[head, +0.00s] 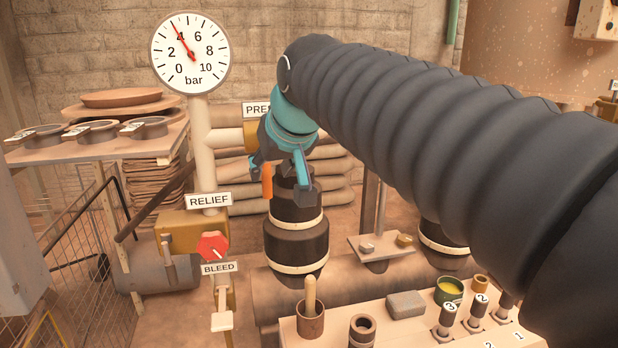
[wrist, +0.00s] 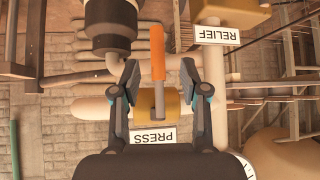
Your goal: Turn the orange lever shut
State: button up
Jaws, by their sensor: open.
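The orange lever (head: 266,181) hangs straight down in the head view, below the brass valve body (head: 251,136) beside the partly hidden PRESS label (head: 257,110). In the wrist view, which is upside down, the orange lever (wrist: 157,52) has a grey stem running to the brass valve (wrist: 173,105) and the PRESS label (wrist: 153,135). My gripper (head: 281,176) is teal and dark grey, and its fingers are spread around the lever's line. In the wrist view my gripper (wrist: 159,76) shows a gap on both sides of the lever; I see no contact.
A pressure gauge (head: 190,53) reads about 4 bar. A red knob (head: 213,246) sits between the RELIEF (head: 209,200) and BLEED (head: 219,268) labels. A black banded cylinder (head: 296,240) stands just below my gripper. A bench (head: 385,330) holds several small items.

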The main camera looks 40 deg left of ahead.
jog(key=v, duration=0.5)
jog(key=shift+s+d+r, duration=0.1)
jog(key=shift+d+r, duration=0.05)
dwell(0.3)
